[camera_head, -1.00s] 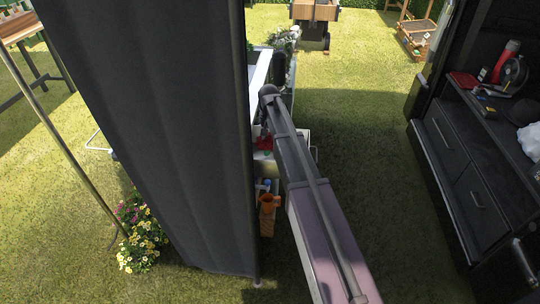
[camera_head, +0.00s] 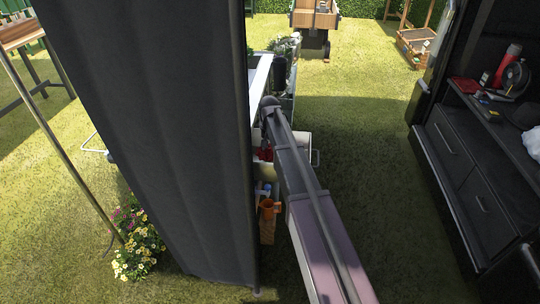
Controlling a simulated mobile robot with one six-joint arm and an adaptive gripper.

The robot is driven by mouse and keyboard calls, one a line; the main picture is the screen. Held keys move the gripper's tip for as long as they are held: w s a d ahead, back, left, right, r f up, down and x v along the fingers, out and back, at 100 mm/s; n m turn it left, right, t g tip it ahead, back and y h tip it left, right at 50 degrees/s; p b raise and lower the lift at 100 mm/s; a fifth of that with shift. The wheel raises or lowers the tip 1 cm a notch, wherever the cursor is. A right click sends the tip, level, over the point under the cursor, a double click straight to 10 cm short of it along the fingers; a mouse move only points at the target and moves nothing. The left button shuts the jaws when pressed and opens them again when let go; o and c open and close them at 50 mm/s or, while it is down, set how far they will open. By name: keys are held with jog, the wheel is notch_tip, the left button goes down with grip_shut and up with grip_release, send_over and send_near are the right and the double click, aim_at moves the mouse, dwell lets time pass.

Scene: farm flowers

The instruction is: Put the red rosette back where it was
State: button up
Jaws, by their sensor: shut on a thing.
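My arm reaches from the bottom of the picture up to a joint beside the dark curtain. My gripper is not visible; the arm and curtain cover the area beyond that joint. A small red thing (camera_head: 265,153) shows in the narrow gap between curtain and arm, among the items on a cart. It is too small and too covered to tell whether it is the red rosette, or whether anything holds it.
A dark curtain (camera_head: 150,130) blocks the left middle. An orange pot (camera_head: 267,207) shows beside my arm. Yellow and pink flowers (camera_head: 138,250) stand at the curtain's foot. A black cabinet (camera_head: 465,180) stands at right. Grass (camera_head: 365,150) between arm and cabinet is clear.

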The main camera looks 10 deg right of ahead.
aim_at(269, 154)
jog(key=shift+f+b, duration=1.8)
jog(key=shift+f, duration=0.1)
jog(key=shift+f, duration=0.15)
jog(key=o, duration=1)
notch_tip(269, 154, up, 12)
jog(key=p, duration=1.2)
jog(key=shift+r, duration=0.2)
jog(key=s+n, duration=0.3)
jog(key=s, duration=2.6)
jog(key=shift+d+n, duration=0.2)
jog(key=shift+n, duration=0.1)
